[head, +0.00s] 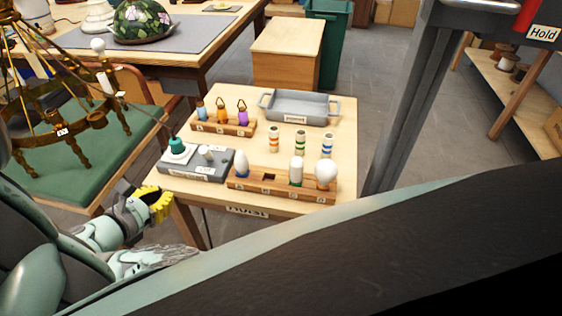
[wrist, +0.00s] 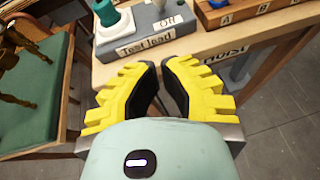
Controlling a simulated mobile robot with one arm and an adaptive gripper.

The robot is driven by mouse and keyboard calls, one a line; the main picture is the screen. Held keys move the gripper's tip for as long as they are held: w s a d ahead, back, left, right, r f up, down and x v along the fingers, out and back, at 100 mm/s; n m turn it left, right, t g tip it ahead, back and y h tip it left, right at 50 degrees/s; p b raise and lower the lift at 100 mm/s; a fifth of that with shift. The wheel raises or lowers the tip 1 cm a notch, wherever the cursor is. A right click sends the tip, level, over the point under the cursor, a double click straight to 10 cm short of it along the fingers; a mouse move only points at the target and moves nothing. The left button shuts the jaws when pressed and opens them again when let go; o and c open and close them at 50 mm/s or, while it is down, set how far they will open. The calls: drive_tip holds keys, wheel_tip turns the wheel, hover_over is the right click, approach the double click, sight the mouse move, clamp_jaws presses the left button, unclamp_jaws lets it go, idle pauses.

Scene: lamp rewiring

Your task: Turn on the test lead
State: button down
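The test lead (head: 197,163) is a grey box near the left front corner of the small wooden table. A teal-green part on a white base (head: 178,150) and a small whitish knob or switch (head: 206,152) stand on top of it. In the wrist view the box (wrist: 147,36) carries a "Test lead" label and an "Off" label (wrist: 167,22). My gripper (head: 160,206) has yellow ridged fingers and is in front of and below the box, apart from it. In the wrist view my gripper (wrist: 160,75) has its fingertips apart with nothing between them.
A wooden rack with bulbs (head: 282,184) stands right of the box. Behind are another rack with coloured pieces (head: 222,125), striped cylinders (head: 300,142) and a grey tray (head: 300,107). A brass chandelier (head: 62,131) stands over the green-topped bench (head: 60,165) at left.

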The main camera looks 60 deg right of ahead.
idle(0.3)
drive_tip(key=p, duration=0.1)
approach(200, 172)
drive_tip(key=shift+p+x, duration=0.35)
drive_tip(key=shift+x, duration=2.3)
drive_tip(key=shift+w+d+r+p, duration=0.15)
drive_tip(key=shift+d+r+p, duration=0.1)
drive_tip(key=shift+d, duration=0.4)
drive_tip(key=shift+w+d+r+p, duration=0.2)
drive_tip(key=shift+d+r, duration=0.05)
drive_tip(key=shift+d, duration=0.4)
drive_tip(key=shift+w+d+r+p, duration=0.15)
drive_tip(key=shift+d+r+p, duration=0.1)
drive_tip(key=shift+d, duration=0.35)
drive_tip(key=shift+r+p, duration=0.2)
drive_tip(key=shift+p, duration=0.4)
drive_tip(key=shift+d+y+p, duration=0.2)
drive_tip(key=shift+y+p, duration=0.5)
drive_tip(key=shift+p, duration=0.25)
